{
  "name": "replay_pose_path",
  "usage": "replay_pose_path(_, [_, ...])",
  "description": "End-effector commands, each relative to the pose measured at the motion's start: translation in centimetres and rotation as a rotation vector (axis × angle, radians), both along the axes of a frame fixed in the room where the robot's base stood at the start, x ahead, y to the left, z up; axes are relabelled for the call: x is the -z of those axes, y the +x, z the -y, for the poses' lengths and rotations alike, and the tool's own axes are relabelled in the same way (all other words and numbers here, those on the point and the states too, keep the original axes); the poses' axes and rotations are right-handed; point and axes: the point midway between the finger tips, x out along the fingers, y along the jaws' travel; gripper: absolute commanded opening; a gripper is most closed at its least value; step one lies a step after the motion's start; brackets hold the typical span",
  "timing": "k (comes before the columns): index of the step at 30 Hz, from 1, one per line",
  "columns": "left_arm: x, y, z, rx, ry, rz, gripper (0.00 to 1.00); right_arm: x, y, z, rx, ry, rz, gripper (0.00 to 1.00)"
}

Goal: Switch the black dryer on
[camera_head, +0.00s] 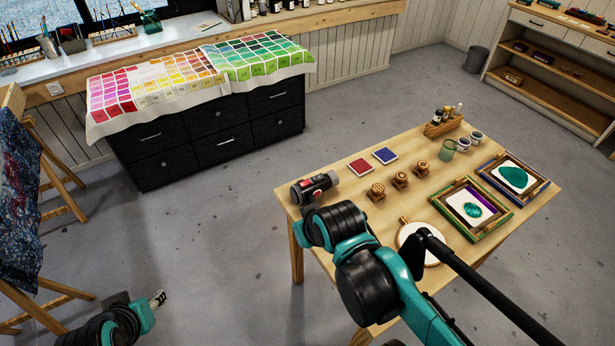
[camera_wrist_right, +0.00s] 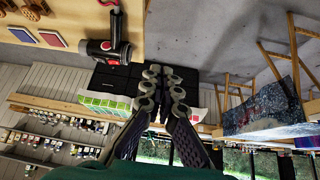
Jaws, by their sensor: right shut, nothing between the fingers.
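The black dryer (camera_head: 315,187) lies on its side at the left corner of the wooden table, with red parts on its body. It also shows in the right wrist view (camera_wrist_right: 108,48), with a red round spot on its side. My right gripper (camera_wrist_right: 166,72) is shut and empty, beside the dryer and past the table edge in that view, apart from it. In the head view my right arm hides that gripper. My left gripper (camera_head: 158,299) hangs low at the bottom left, far from the table; its fingers are too small to judge.
On the table (camera_head: 340,171) are a red pad (camera_head: 361,167), a blue pad (camera_head: 385,155), wooden stamps (camera_head: 400,179), a round white board (camera_head: 417,243) and framed prints (camera_head: 472,209). A black cabinet (camera_head: 215,135) stands behind, an easel (camera_head: 50,190) at left. Open floor lies between.

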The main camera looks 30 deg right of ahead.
Motion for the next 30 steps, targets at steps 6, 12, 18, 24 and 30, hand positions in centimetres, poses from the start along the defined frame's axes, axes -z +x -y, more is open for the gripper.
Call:
replay_pose_path(6, [-3.1,0.0,0.0,0.0,0.0,0.0,0.4,-3.8,5.4,2.1,-0.002,-0.02,-0.064,0.0])
replay_pose_path(12, [-5.4,0.0,0.0,0.0,0.0,0.0,0.4,-5.0,10.6,4.5,-0.012,-0.036,-0.127,0.0])
replay_pose_path(18, [-7.6,0.0,0.0,0.0,0.0,0.0,0.4,-4.6,15.6,7.5,-0.026,-0.043,-0.189,0.0])
replay_pose_path(24, [-9.8,0.0,0.0,0.0,0.0,0.0,0.4,-2.7,19.9,10.7,-0.04,-0.044,-0.246,0.0])
replay_pose_path(30, [-11.0,0.0,0.0,0.0,0.0,0.0,0.4,-0.3,22.3,13.0,-0.052,-0.042,-0.287,0.0])
